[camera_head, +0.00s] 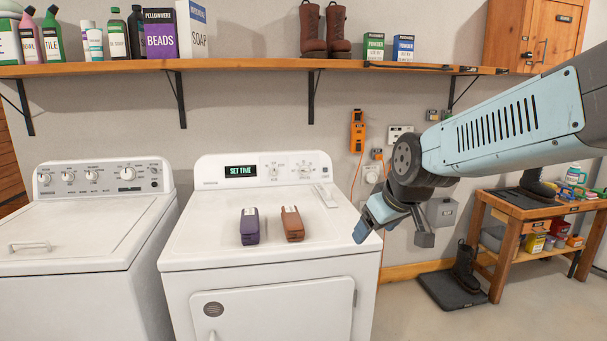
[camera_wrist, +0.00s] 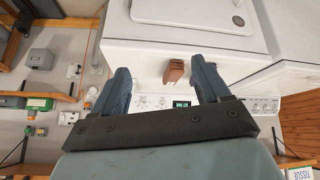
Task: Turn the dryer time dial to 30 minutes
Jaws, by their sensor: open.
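The white dryer (camera_head: 262,273) stands right of a washer. Its back panel has a lit display (camera_head: 240,171) reading SET TIME, a small dial (camera_head: 274,171) and a larger dial (camera_head: 306,170) with printed marks too small to read. My gripper (camera_head: 397,230) is open and empty, in the air off the dryer's right front edge, apart from the panel. In the wrist view my gripper (camera_wrist: 160,66) has its two blue fingers spread, with the upside-down panel and display (camera_wrist: 181,104) beyond them. Parts of the panel are hidden there by the gripper.
A wooden shelf (camera_head: 245,66) with bottles, boxes and boots runs above. The washer (camera_head: 82,232) stands left; a wooden bench (camera_head: 535,210) stands right.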

